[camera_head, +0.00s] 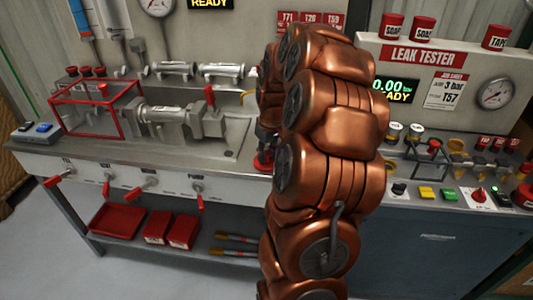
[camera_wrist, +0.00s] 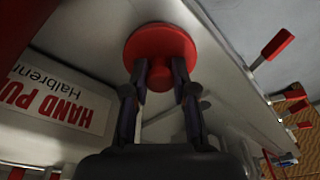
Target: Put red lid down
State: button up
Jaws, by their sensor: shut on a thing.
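The red lid (camera_wrist: 160,42) is a round disc with a short knob, seen in the wrist view at the top middle. My gripper (camera_wrist: 160,76) is shut on the lid's knob, with a dark finger on each side. In the head view, part of the red lid (camera_head: 263,161) shows at the left edge of my copper arm, low over the bench's front part. My arm hides most of the gripper there. Whether the lid touches the bench top cannot be told.
The steel bench (camera_head: 100,148) carries a valve assembly (camera_head: 165,120) and a red-framed guard (camera_head: 95,110) at left. Red-handled valves (camera_head: 197,187) line its front. The leak tester (camera_head: 420,80) stands at right. A label reading "HAND PU" (camera_wrist: 58,103) shows in the wrist view.

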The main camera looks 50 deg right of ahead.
aim_at(270, 164)
jog(key=shift+f, duration=0.2)
jog(key=o, duration=0.9)
jog(key=shift+r, duration=0.1)
jog(key=shift+r, duration=0.6)
jog(key=r, duration=0.3)
jog(key=s+r+b, duration=0.1)
jog(key=r, duration=0.7)
jog(key=shift+s+a, duration=0.15)
jog(key=shift+s, duration=0.25)
